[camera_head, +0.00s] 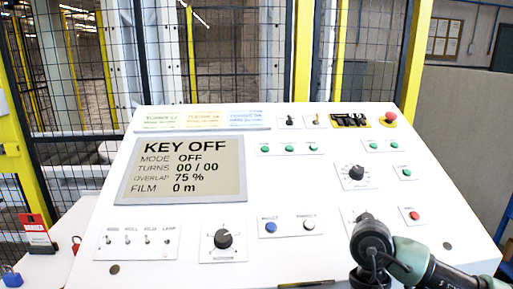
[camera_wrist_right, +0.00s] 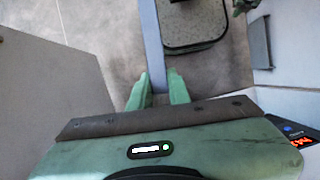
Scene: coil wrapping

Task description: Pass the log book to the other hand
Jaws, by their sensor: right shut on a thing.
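My right gripper (camera_wrist_right: 161,86) shows in the right wrist view with its two green fingertips on either side of a thin blue-grey strip. The strip appears to be the log book (camera_wrist_right: 152,40) seen edge-on, held upright between the fingers and running to the top of the picture. Its covers are not visible from here. In the head view only dark and green links of my right arm show at the bottom right, in front of the panel; the right gripper and log book are out of that picture. My left gripper is not recognisable in either view.
A sloped white control panel (camera_head: 300,180) fills the head view's middle. Its display (camera_head: 185,168) reads KEY OFF. A red emergency button (camera_head: 389,119) is at its top right. Padlocks (camera_head: 12,276) and a red tag (camera_head: 36,232) are at the left. Mesh fencing (camera_head: 240,50) stands behind.

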